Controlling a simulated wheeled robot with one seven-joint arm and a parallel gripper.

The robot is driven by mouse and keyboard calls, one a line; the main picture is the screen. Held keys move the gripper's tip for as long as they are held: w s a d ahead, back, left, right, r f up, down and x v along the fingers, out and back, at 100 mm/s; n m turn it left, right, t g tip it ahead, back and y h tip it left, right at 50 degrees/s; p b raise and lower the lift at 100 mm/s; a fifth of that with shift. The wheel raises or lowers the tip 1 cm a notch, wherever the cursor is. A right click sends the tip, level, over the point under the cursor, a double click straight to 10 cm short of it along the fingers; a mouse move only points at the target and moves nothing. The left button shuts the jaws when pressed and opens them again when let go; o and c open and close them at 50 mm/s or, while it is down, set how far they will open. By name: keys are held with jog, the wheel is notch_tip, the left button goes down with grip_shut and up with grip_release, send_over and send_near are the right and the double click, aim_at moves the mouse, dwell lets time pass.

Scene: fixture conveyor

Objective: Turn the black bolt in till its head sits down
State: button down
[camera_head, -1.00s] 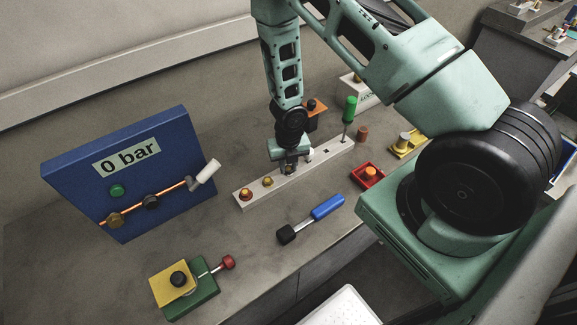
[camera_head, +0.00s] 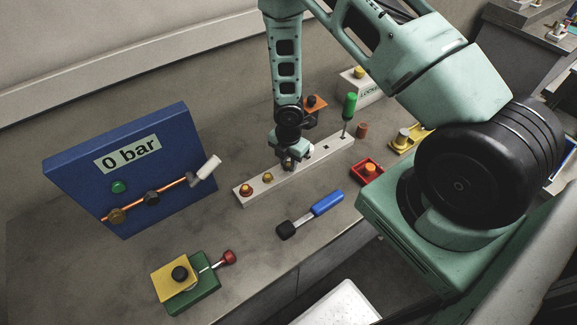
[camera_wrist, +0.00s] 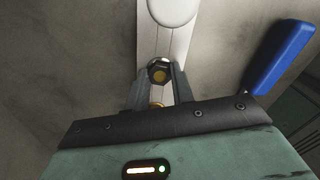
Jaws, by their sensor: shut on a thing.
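The pale fixture bar (camera_head: 290,173) lies slantwise on the grey bench. My gripper (camera_head: 289,165) points down over the middle of the bar. The bar (camera_wrist: 180,45) runs beneath the fingers. How far the bolt's head stands above the bar cannot be told, as my fingers hide its lower part.
An orange knob (camera_head: 246,189) and a brass one (camera_head: 267,177) sit on the bar's near end. A green-handled tool (camera_head: 349,106) stands at its far end. A blue-handled tool (camera_head: 327,203) lies in front. A blue panel (camera_head: 130,175) reads "0 bar". Bench between is clear.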

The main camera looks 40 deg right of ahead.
aim_at(289, 164)
jog(key=c, duration=1.1)
grip_release()
jog(key=shift+r, duration=0.1)
notch_tip(289, 164, up, 17)
jog(key=shift+r, duration=0.1)
